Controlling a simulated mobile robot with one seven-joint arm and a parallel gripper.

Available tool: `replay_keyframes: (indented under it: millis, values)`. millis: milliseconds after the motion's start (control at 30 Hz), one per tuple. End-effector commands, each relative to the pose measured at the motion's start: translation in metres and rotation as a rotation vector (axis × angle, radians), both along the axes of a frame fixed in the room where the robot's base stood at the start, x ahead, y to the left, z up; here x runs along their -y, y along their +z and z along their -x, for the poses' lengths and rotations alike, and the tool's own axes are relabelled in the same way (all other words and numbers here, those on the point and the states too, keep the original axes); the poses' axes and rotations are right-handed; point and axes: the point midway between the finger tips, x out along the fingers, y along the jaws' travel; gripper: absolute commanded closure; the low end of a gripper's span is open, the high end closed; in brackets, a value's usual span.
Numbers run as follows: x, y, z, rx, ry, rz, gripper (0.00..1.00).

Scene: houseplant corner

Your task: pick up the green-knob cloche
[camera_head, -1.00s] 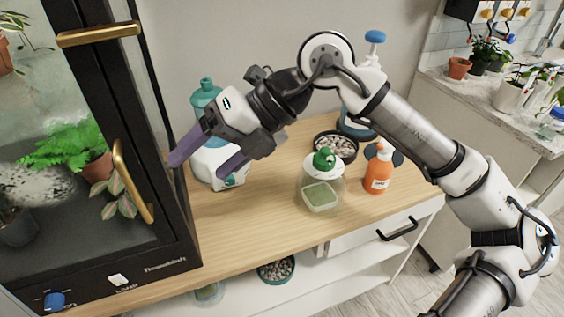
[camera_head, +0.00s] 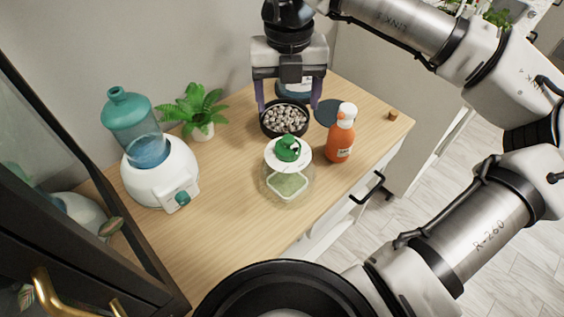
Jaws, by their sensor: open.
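The green-knob cloche (camera_head: 288,171) stands upright on the wooden cabinet top. It is a clear dome with a white top and a green knob (camera_head: 288,148), and a small green-filled tray (camera_head: 287,187) shows through it. My gripper (camera_head: 289,108) is behind the cloche in the picture, pointing down over the dark bowl of pebbles (camera_head: 284,120). Its purple fingers are spread wide and nothing is held between them. The gripper is apart from the cloche. Whether the fingertips touch the bowl I cannot tell.
An orange spray bottle (camera_head: 340,138) stands close to the right of the cloche. A white dispenser with a teal bottle (camera_head: 160,172) and a potted fern (camera_head: 196,110) stand to the left. A dark glass cabinet fills the left edge. The wooden top (camera_head: 228,215) is bare left of the cloche.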

Motion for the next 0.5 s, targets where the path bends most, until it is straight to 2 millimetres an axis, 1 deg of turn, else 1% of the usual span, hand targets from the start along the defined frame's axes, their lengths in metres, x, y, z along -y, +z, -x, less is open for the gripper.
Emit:
replay_keyframes:
  millis: [100, 233, 333, 500]
  values:
    - [0.0, -0.024, 0.001, -0.004, 0.004, -0.004, 0.26]
    - [-0.001, -0.048, 0.002, -0.004, 0.005, -0.004, 0.26]
    - [-0.001, -0.061, 0.001, -0.003, 0.004, -0.004, 0.26]
    - [-0.001, -0.071, 0.002, -0.002, 0.005, -0.004, 0.26]
